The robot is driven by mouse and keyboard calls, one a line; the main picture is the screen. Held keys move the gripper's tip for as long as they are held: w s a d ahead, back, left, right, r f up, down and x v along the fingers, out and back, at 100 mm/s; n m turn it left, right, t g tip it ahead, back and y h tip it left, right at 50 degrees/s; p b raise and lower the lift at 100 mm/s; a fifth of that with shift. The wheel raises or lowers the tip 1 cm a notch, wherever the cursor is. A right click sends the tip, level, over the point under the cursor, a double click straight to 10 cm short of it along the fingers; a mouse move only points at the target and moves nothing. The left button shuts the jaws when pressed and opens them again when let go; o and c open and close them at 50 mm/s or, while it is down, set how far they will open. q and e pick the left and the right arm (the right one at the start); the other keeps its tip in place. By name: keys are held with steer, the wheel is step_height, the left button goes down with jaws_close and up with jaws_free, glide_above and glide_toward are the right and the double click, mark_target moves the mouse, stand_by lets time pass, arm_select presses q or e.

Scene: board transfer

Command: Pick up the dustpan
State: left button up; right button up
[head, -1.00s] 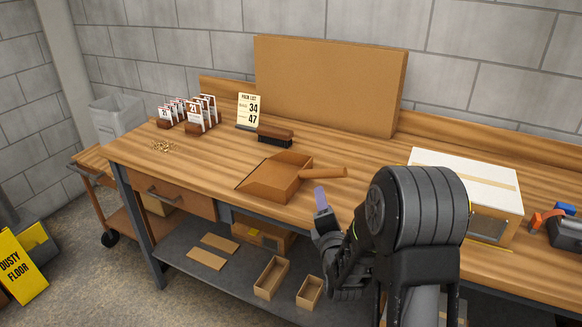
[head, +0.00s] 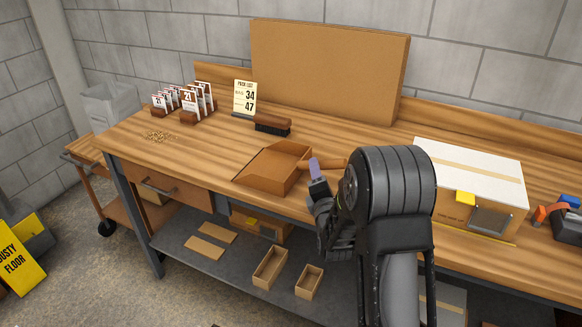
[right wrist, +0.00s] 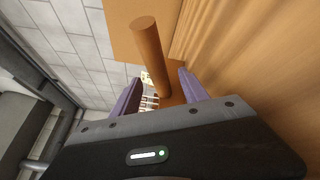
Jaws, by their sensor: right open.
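The brown dustpan (head: 272,170) lies on the workbench near its front edge, its round handle (head: 333,163) pointing right. In the right wrist view the handle (right wrist: 150,55) runs between the two purple fingers of my right gripper (right wrist: 157,92), which is open. The fingers stand on either side of the handle and are apart from each other; I cannot tell whether either touches it. In the head view one purple fingertip of my right gripper (head: 315,168) shows in front of the handle, and my arm hides the rest. My left gripper is not in view.
A brush (head: 272,124) lies behind the dustpan on the workbench (head: 215,150). Small crumbs (head: 160,136), several calendar cards (head: 195,103) and a number sign (head: 245,97) are at the left. A white-topped box (head: 468,172) stands at the right. A large brown board (head: 330,72) leans at the back.

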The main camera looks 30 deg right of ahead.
steer(key=shift+x, duration=0.9)
steer(key=shift+w+d+r, duration=0.1)
steer(key=shift+w+d, duration=0.05)
steer(key=shift+w, duration=0.15)
steer(key=p+x, duration=0.1)
steer(key=x, duration=0.2)
steer(key=shift+w+d, duration=0.2)
steer(key=shift+d, duration=0.05)
steer(key=shift+w+d+p, duration=0.15)
steer(key=shift+w+p, duration=0.15)
steer(key=shift+w, duration=0.1)
steer(key=shift+c, duration=0.3)
jaws_close()
